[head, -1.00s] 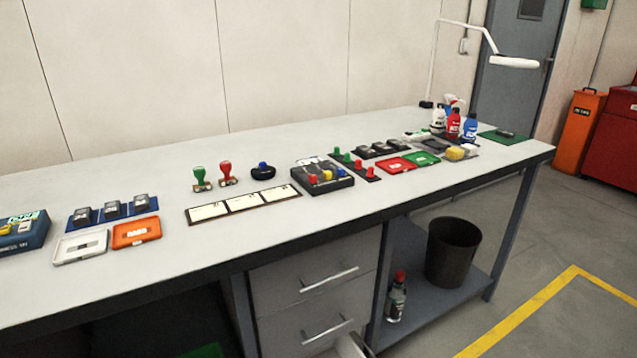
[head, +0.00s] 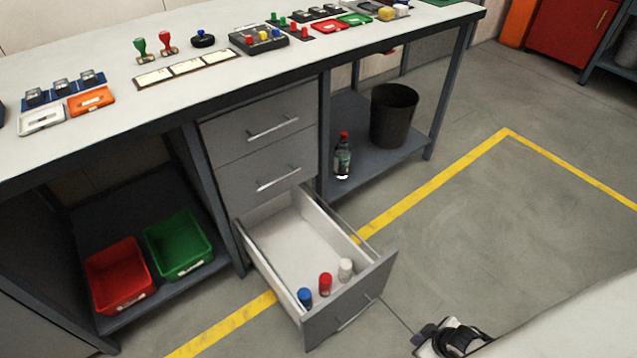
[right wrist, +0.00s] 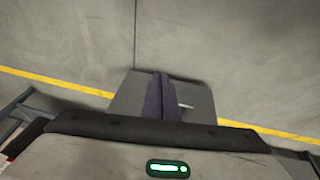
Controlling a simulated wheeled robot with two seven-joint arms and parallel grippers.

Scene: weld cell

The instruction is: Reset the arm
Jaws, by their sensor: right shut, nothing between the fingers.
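My right gripper (head: 428,338) shows at the bottom right of the head view, at the end of my pale arm. It is low in front of the bench, to the right of the open bottom drawer (head: 372,289) and apart from it. My left gripper is not in view.
The open drawer juts into the room and holds a blue, a red and a white capped item. The bench (head: 150,105) carries stamps, trays and button boxes. Red (head: 118,275) and green (head: 178,246) bins sit below. Floor at right is clear.

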